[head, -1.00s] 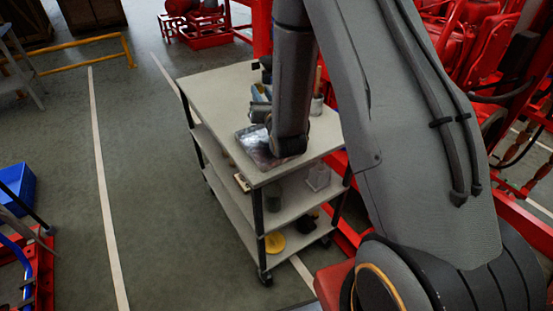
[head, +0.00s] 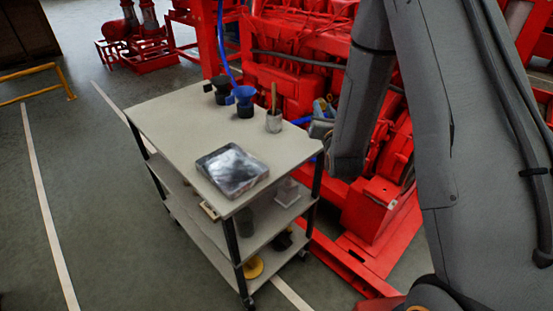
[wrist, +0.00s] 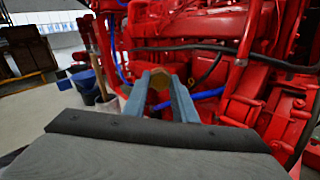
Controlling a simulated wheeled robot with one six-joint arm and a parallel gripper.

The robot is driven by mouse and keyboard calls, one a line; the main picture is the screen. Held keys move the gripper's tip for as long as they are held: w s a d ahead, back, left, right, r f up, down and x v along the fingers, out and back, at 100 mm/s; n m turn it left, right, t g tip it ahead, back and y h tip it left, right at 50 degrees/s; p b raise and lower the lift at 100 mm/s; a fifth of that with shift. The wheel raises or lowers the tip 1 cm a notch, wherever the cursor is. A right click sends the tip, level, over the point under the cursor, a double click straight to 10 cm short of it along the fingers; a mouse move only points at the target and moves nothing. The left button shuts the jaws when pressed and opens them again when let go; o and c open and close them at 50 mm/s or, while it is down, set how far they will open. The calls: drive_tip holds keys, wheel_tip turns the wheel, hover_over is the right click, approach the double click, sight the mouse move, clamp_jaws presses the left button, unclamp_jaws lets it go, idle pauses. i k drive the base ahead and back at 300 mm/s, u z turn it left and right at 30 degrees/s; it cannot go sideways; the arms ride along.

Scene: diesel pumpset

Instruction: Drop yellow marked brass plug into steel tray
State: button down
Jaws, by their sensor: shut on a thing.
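My gripper (head: 322,118) is past the right edge of the trolley top, in front of the red engine. In the wrist view its two blue-grey fingers (wrist: 161,96) are shut on a brownish, brass-coloured piece (wrist: 160,84), which I take to be the brass plug. It is mostly hidden between the fingers, and I cannot make out a yellow mark. The steel tray (head: 232,171) lies on the trolley top near its front corner, shiny and apparently empty. The gripper is to the right of the tray and apart from it.
On the trolley top (head: 175,118) stand two dark-and-blue funnel-like vessels (head: 245,101) and a grey pot (head: 273,122) with a brush at the back right. The red engine (head: 300,85) fills the space behind and right. Open floor (head: 90,220) lies left.

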sight(247, 167)
drive_tip(key=z, duration=3.2)
drive_tip(key=k, duration=2)
drive_tip(key=u, duration=1.1)
